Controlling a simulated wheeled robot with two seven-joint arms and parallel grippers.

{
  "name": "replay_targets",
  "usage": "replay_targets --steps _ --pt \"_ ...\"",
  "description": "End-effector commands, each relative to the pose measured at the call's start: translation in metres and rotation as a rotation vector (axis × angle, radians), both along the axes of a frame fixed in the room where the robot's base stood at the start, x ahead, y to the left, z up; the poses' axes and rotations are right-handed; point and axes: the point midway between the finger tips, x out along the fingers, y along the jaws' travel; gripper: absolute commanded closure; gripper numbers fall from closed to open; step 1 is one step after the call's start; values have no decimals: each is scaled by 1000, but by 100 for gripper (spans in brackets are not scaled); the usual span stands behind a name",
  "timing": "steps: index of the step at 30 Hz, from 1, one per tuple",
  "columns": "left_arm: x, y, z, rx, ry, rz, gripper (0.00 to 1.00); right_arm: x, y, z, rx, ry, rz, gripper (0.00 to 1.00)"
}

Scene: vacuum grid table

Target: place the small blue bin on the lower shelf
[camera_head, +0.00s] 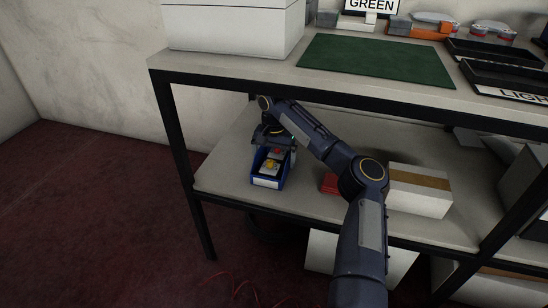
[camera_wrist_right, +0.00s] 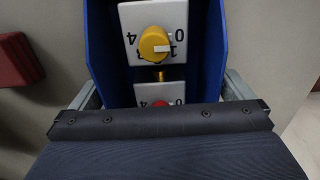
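The small blue bin (camera_head: 254,166) is at the left part of the lower shelf (camera_head: 225,172), close to its front edge. It looks level, but I cannot tell whether it rests on the shelf or hangs just above it. My right gripper (camera_head: 273,138) reaches in at the bin's far end. In the right wrist view the blue bin (camera_wrist_right: 209,45) fills the space between the grey fingers (camera_wrist_right: 160,90), which lie against its two sides. Inside the bin are a white box with a yellow knob (camera_wrist_right: 154,45) and one with a red knob (camera_wrist_right: 160,103). My left gripper is out of view.
A red object (camera_head: 329,184) and a white box with a brown band (camera_head: 418,190) stand to the right on the lower shelf. The tabletop (camera_head: 270,72) is above my forearm, with a black post (camera_head: 180,150) at its left corner. Bare shelf lies left of the bin.

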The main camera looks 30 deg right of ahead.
Motion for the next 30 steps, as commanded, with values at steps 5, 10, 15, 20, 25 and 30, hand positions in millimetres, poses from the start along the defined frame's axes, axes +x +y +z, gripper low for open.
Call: replay_targets --steps 5,10,15,20,25,30 --pt "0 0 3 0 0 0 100 0 0 7 1 1 0 0" --pt "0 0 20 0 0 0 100 0 -1 38 -3 -3 -3 0" --pt "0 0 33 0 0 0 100 0 0 65 -2 -1 -2 0" --pt "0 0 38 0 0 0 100 0 0 77 -1 -1 -1 0" --pt "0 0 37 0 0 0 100 0 0 78 2 1 0 0" --pt "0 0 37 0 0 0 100 0 0 78 1 0 0 0"
